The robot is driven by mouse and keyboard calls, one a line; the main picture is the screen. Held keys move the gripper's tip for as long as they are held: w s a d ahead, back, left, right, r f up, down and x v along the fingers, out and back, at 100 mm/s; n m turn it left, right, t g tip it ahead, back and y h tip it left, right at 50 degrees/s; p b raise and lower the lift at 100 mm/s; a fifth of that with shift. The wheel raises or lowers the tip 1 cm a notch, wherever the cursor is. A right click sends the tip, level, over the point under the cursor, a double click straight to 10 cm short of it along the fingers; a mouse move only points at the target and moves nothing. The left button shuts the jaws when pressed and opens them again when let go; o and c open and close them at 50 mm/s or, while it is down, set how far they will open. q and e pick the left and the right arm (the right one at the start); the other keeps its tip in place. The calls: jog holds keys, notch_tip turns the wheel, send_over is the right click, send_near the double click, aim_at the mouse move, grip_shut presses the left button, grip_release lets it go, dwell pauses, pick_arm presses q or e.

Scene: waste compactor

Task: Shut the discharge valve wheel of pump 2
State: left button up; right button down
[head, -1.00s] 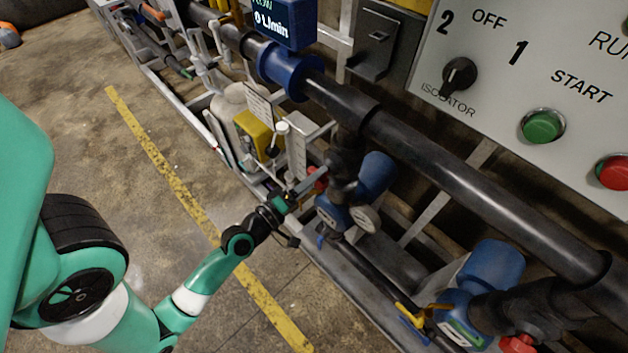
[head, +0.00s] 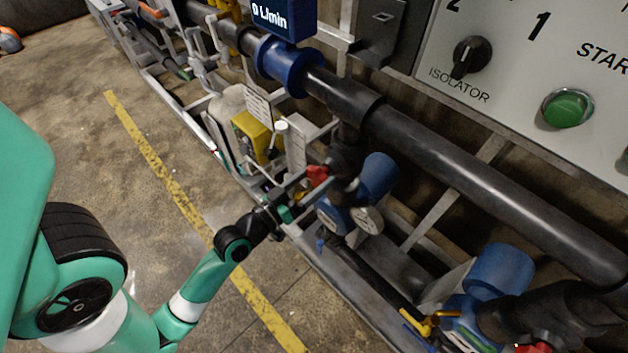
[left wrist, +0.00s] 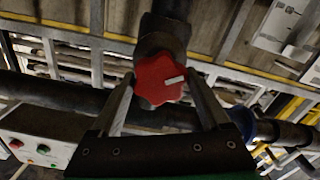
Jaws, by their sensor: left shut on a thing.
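A red lobed valve wheel (head: 318,175) sits on a dark vertical pipe above a blue pump (head: 335,217). My left gripper (head: 304,186) reaches it from the left, with its fingers at the wheel. In the left wrist view the red wheel (left wrist: 160,79) shows a pale mark on its face. My left gripper (left wrist: 163,88) has one finger on each side of the wheel and is shut on it. Part of the wheel's rim is hidden behind the fingers in the head view. My right gripper is not in view.
A thick black pipe (head: 470,180) runs above the pumps. A control panel (head: 520,75) with an isolator knob (head: 471,58) and green button (head: 567,108) is at upper right. A second red wheel (head: 536,347) is at the bottom edge.

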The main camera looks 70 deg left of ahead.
pick_arm(q)
jog(key=m+b, duration=0.2)
jog(key=m, duration=0.4)
jog(key=shift+m, duration=0.3)
jog(key=m+b, duration=0.1)
jog(key=m, duration=0.5)
jog(key=shift+b, duration=0.3)
jog(key=m+b, duration=0.1)
jog(key=m, duration=0.5)
jog(key=shift+d+f+m, duration=0.1)
jog(key=shift+m, duration=0.2)
jog(key=m+b, duration=0.1)
jog(key=m, duration=0.4)
jog(key=shift+m, duration=0.3)
jog(key=o, duration=1.2)
